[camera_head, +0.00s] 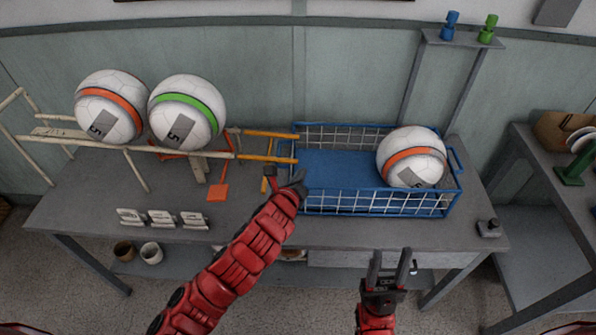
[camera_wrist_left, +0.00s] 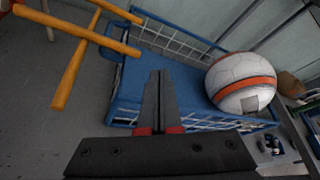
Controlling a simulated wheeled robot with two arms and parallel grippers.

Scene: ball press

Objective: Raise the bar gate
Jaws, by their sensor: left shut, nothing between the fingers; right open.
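A cream rail rack (camera_head: 140,150) carries two balls, one with an orange stripe (camera_head: 110,107) and one with a green stripe (camera_head: 187,110). Orange rails (camera_head: 270,134) run from its right end to the blue crate. An orange bar (camera_wrist_left: 75,73) crosses these rails in the left wrist view; I cannot tell for sure whether it is the bar gate. My left gripper (camera_head: 299,179) is shut and empty at the crate's left front corner, right of the bar; its shut fingers also show in the left wrist view (camera_wrist_left: 160,76). My right gripper (camera_head: 390,262) is open and empty at the table's front edge.
The blue crate (camera_head: 383,204) holds one orange-striped ball (camera_head: 411,157) at its right. An orange plate (camera_head: 218,192) and white number cards (camera_head: 162,219) are on the grey table (camera_head: 90,195). Blue and green pegs (camera_head: 487,29) stand on a shelf behind.

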